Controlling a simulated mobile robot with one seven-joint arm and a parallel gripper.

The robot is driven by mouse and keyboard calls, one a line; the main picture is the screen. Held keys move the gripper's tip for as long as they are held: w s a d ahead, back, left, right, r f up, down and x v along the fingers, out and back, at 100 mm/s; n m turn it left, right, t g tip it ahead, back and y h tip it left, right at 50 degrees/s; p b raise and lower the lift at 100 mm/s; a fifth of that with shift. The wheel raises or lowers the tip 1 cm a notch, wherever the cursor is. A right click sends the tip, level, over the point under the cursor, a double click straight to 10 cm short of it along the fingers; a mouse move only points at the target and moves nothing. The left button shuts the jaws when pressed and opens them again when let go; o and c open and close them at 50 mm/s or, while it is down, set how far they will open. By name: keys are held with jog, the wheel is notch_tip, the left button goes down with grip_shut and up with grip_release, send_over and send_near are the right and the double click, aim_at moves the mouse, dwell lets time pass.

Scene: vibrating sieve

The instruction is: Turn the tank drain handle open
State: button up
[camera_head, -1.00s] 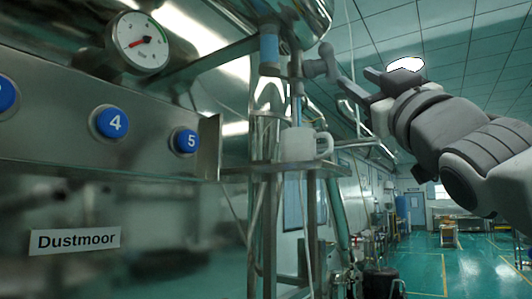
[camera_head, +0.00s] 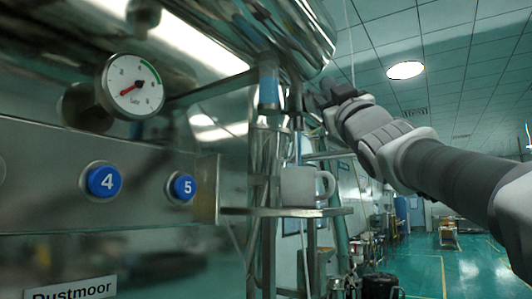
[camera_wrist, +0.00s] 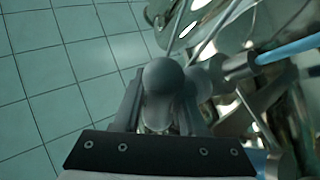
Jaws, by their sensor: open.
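The drain handle shows in the wrist view as a grey lever with a round knob (camera_wrist: 163,78). The knob sits between the two fingers of my gripper (camera_head: 318,97). The fingers are open around it, and I cannot tell whether either touches it.
A panel with blue buttons (camera_head: 104,181) and a pressure gauge (camera_head: 133,86) is at the left. A thin blue tube (camera_wrist: 290,47) runs nearby. Open green floor (camera_head: 450,270) lies at the right.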

jog(key=shift+c, duration=0.2)
grip_shut()
jog(key=shift+r+m+h, duration=0.1)
jog(key=shift+m+h, duration=0.2)
jog(key=shift+h, duration=0.2)
jog(key=shift+m+p, duration=0.35)
jog(key=shift+m, duration=0.05)
jog(key=m+g+h+p, duration=0.1)
jog(key=m+h, duration=0.1)
jog(key=shift+w+d+m+g+h, duration=0.1)
jog(key=shift+w+m+g+h, duration=0.05)
jog(key=shift+m+g+h, duration=0.2)
jog(key=shift+w+d+f+m+g+h+p, duration=0.15)
jog(key=shift+f+m+g+h, duration=0.15)
jog(key=shift+m+g+h, duration=0.45)
jog(key=shift+w+d+f+m+g+h+p, duration=0.15)
jog(key=shift+f+m+g+h, duration=0.15)
jog(key=shift+m+g, duration=0.75)
jog(key=shift+a, duration=0.1)
